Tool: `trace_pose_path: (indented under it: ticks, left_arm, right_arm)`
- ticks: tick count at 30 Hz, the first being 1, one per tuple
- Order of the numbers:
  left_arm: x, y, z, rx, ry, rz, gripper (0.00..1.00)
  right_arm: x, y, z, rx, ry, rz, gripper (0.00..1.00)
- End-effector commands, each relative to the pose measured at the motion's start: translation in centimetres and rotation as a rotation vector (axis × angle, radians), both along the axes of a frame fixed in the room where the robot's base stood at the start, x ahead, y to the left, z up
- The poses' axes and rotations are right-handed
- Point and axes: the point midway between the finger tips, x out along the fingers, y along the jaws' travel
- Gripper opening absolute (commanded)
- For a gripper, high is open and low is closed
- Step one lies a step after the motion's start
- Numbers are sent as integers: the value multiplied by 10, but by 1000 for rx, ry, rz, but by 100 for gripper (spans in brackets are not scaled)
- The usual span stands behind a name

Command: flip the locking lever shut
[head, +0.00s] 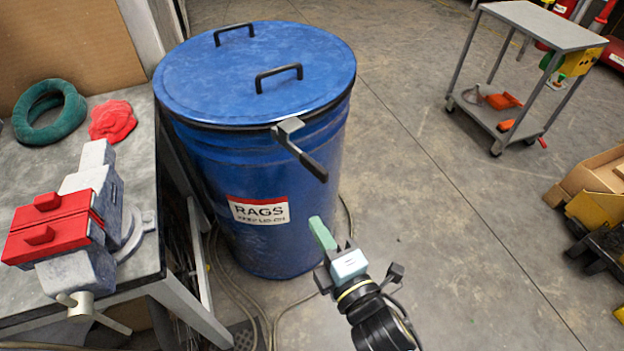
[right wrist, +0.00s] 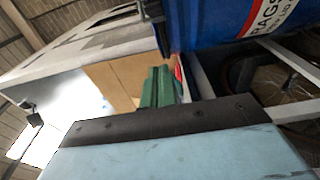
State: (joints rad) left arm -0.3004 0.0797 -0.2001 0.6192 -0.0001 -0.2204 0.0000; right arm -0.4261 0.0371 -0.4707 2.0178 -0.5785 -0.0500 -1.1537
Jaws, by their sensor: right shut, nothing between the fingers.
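The locking lever (head: 306,158) is a grey clamp with a dark handle at the front right rim of the blue drum (head: 185,140). Its handle slants down to the right and sticks out from the drum wall. My right gripper (head: 317,226) is shut and empty, with its green fingers below the lever and apart from it in the picture. In the right wrist view the green fingers (right wrist: 158,88) show together, and the lever is not visible. The blue lid (head: 215,70) with two black handles sits on the drum. My left gripper is not in view.
A workbench (head: 140,190) with a red and grey vise (head: 75,225), a green ring (head: 28,120) and a red rag (head: 112,122) stands left of the drum. A grey cart (head: 550,25) stands back right. Floor right of the drum is clear; hoses lie at its base.

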Motion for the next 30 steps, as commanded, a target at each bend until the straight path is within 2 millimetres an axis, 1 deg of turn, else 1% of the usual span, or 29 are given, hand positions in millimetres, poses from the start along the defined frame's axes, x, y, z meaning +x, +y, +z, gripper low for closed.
trace_pose_path:
  ticks: [4, 8, 11, 21, 25, 30]
  left_arm:
    - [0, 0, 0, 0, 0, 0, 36]
    - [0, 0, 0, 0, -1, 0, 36]
    - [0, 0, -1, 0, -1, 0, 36]
    - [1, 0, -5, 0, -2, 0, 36]
    - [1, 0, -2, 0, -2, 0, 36]
    - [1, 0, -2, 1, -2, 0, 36]
  right_arm:
    - [3, 1, 0, 1, 0, 0, 0]
    - [14, 6, 0, 1, -1, -1, 0]
    - [30, 13, 1, 3, -2, -1, 0]
    - [94, 42, 0, 2, 0, 0, 0]
    - [106, 23, 0, -3, 1, -2, 0]
    - [114, 12, 0, 1, 1, -1, 0]
